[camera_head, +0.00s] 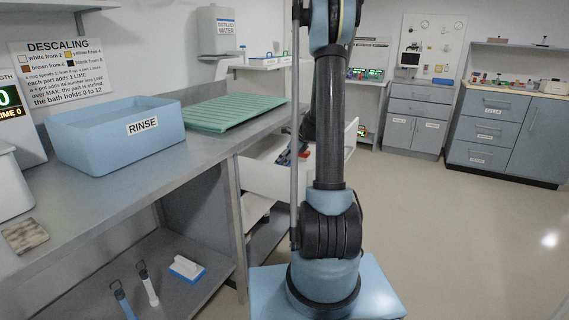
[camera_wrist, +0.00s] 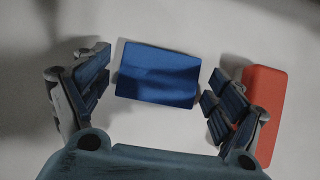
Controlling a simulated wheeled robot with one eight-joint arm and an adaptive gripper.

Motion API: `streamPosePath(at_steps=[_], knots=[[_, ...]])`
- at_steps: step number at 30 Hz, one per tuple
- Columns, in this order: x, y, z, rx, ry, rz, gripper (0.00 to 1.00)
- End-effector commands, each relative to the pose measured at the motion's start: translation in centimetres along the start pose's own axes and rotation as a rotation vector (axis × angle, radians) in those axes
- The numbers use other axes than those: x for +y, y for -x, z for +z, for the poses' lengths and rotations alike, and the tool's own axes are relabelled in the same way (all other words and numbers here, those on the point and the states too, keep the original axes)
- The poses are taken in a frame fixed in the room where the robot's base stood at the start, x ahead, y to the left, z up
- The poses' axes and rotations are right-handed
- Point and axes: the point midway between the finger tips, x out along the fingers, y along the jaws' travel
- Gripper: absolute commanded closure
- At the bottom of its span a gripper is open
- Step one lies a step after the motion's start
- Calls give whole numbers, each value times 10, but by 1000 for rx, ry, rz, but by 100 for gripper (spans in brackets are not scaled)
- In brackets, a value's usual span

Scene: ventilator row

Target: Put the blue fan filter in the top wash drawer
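The blue fan filter (camera_wrist: 157,75) shows in the wrist view as a flat blue block on a pale surface. My gripper (camera_wrist: 155,92) is open, with one finger on either side of the blue block and narrow gaps between. The block is not visibly gripped. In the head view my gripper (camera_head: 289,156) is partly hidden behind my arm, low inside a pulled-out white drawer (camera_head: 262,182) below the counter. I cannot read a label on this drawer or tell whether it is the top wash drawer.
A red-orange block (camera_wrist: 265,105) lies just right of my right finger. A blue rinse tub (camera_head: 118,140) and a green ribbed mat (camera_head: 232,113) are on the steel counter (camera_head: 150,187). Grey drawer cabinets (camera_head: 490,130) stand at the back right. The floor at right is clear.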

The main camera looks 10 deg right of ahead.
Motion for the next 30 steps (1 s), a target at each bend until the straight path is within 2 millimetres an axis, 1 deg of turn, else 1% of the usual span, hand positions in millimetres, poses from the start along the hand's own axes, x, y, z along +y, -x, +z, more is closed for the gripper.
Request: streamPosePath(at_steps=[10,14,20,30], knots=[[0,0,1,0,0,0,10],[0,6,1,0,0,0,10],[1,32,1,0,-1,0,10],[1,87,2,0,0,0,10]])
